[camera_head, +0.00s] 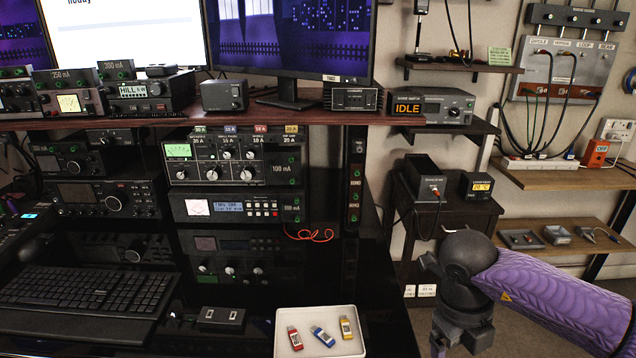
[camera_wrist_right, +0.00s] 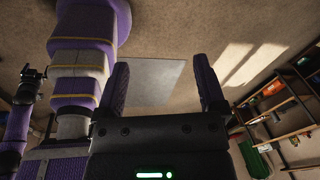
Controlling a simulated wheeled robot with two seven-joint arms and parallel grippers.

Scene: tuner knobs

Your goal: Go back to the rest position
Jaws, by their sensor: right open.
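My right gripper (camera_wrist_right: 163,88) shows in the wrist view with its two purple-grey fingers spread apart and nothing between them. Behind the fingers are the floor and a pale grey flat patch. In the head view my right arm comes in from the right edge with a purple sleeve, and its dark end hangs low over the floor, right of the desk. The fingertips there are not clearly seen. My left gripper does not show in the head view. The tuner panel with several knobs (camera_head: 234,156) stands on the desk, clear of my right arm.
A white tray (camera_head: 347,351) with red, blue and yellow sticks sits at the desk's front edge. A keyboard (camera_head: 85,291) lies at left. A dark side table (camera_head: 447,217) and wooden shelves (camera_head: 565,179) stand at right. Floor is free around my right gripper.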

